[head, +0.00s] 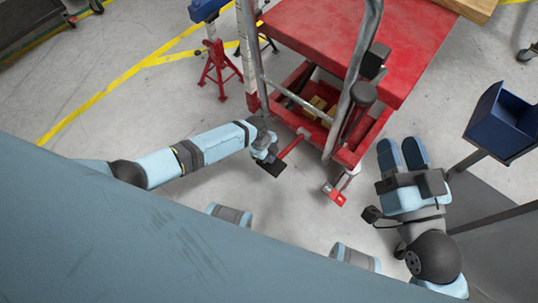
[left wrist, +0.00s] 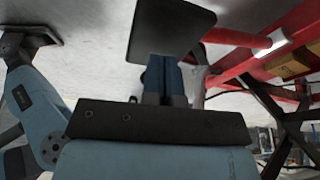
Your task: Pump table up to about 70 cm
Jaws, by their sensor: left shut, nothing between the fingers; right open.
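The red lift table (head: 345,35) stands at the top centre in the head view, with a grey handle frame (head: 303,100) at its near end. A red pedal bar (head: 291,147) sticks out from its base and ends in a black pedal pad (head: 268,169). The pad (left wrist: 170,30) is large in the left wrist view. My left gripper (head: 265,154) is shut and empty right at the pad; its fingertips (left wrist: 165,62) overlap the pad's edge in the left wrist view. I cannot tell whether they touch. My right gripper (head: 403,154) is open and empty, right of the table.
A smaller red pedal (head: 334,194) sits at the base's near right corner. A red jack stand (head: 219,72) stands left of the table. A blue bin (head: 503,125) on a stand is at the right.

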